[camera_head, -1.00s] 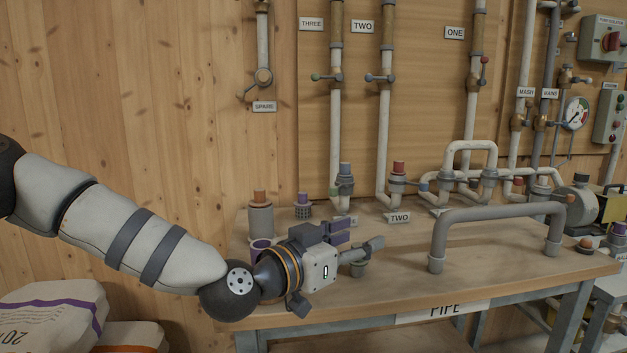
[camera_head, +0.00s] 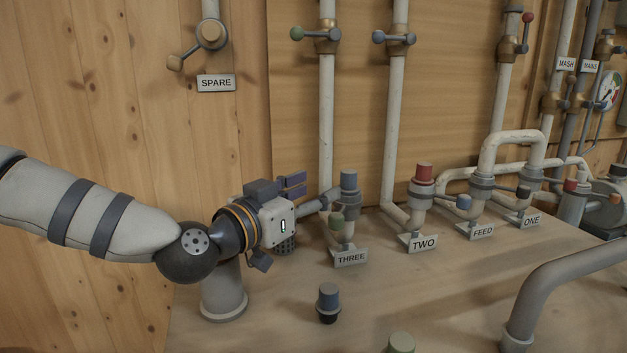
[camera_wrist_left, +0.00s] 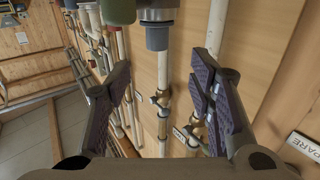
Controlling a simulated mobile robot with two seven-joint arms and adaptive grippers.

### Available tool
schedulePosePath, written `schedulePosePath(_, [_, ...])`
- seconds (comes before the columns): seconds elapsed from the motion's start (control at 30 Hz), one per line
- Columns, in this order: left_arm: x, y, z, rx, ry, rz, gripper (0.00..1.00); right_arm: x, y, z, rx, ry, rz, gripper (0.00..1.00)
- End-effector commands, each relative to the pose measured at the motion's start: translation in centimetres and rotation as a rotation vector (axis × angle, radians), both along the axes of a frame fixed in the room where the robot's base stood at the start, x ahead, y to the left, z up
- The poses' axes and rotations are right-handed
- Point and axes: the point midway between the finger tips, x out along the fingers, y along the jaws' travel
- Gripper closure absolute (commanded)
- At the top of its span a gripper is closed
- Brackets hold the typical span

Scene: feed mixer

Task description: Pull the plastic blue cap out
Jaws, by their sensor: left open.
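A blue-grey cap (camera_head: 348,180) sits upright in a grey collar on top of the pipe stub behind the label THREE. It also shows in the left wrist view (camera_wrist_left: 157,38), upside down in the picture, in line with the gap between the fingers. My left gripper (camera_head: 313,191) is open just left of this cap, its fingers pointing toward it. In the left wrist view the spread fingers (camera_wrist_left: 163,68) hold nothing. I cannot tell whether a finger touches the cap. My right gripper is not in view.
A red cap (camera_head: 424,173) tops stub TWO to the right. A grey cylinder (camera_head: 222,290) stands below my left wrist. A grey pipe arch (camera_head: 560,290) is at the front right.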

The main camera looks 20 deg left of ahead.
Motion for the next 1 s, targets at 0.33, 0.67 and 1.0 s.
schedulePosePath(0.33, [7.6, -2.8, -1.0, 0.002, 0.01, 0.0, 0.51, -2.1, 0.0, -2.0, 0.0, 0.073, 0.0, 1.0])
schedulePosePath(0.67, [10.7, -3.9, -0.3, -0.001, 0.004, 0.0, 0.51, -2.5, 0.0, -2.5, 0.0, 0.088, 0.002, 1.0])
schedulePosePath(1.0, [10.7, -3.9, -0.2, 0.0, 0.002, 0.0, 0.83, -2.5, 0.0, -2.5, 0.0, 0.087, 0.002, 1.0])
